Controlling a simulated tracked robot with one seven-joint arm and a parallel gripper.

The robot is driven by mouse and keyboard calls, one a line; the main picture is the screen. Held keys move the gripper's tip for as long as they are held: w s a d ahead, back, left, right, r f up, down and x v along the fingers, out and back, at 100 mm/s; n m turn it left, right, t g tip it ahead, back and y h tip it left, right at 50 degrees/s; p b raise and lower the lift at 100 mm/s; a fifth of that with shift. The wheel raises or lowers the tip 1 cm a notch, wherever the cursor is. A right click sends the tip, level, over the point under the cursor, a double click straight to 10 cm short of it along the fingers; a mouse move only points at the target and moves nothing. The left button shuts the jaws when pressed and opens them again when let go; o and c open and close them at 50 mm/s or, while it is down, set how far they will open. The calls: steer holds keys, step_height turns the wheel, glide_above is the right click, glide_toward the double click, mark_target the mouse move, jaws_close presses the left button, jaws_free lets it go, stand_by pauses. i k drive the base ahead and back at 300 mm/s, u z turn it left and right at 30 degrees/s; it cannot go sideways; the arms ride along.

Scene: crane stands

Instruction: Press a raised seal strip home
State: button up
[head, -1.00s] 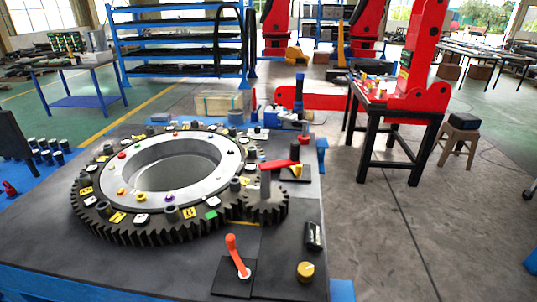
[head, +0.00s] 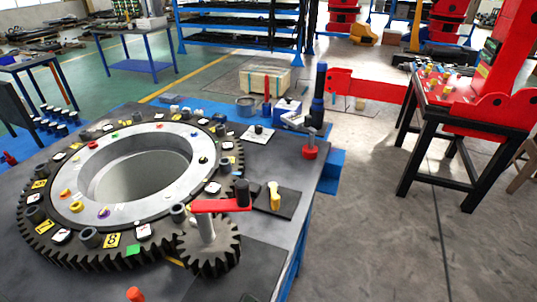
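I cannot make out a raised seal strip for certain in the head view. The large toothed ring (head: 72,254) lies on the dark workbench (head: 150,287) at left, with a pale inner ring (head: 72,212) around a deep round hole. Small coloured pegs, tags and dark round posts sit on its top. A small gear (head: 212,258) stands against the ring's right side, with a grey post and a red lever (head: 220,206) above it. My gripper is not in view.
A yellow lever (head: 274,194) on a dark plate and a red knob (head: 309,152) stand near the bench's right edge. A wooden crate (head: 265,77) is on the floor behind. A black-legged table (head: 445,112) stands at right. Bare floor lies between it and the bench.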

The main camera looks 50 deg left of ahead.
mark_target(197, 190)
steer(key=i, duration=2.1)
steer(key=u, duration=2.3)
steer(key=i, duration=0.15)
steer(key=u, duration=2.1)
steer(key=i, duration=0.75)
steer(key=u, duration=0.15)
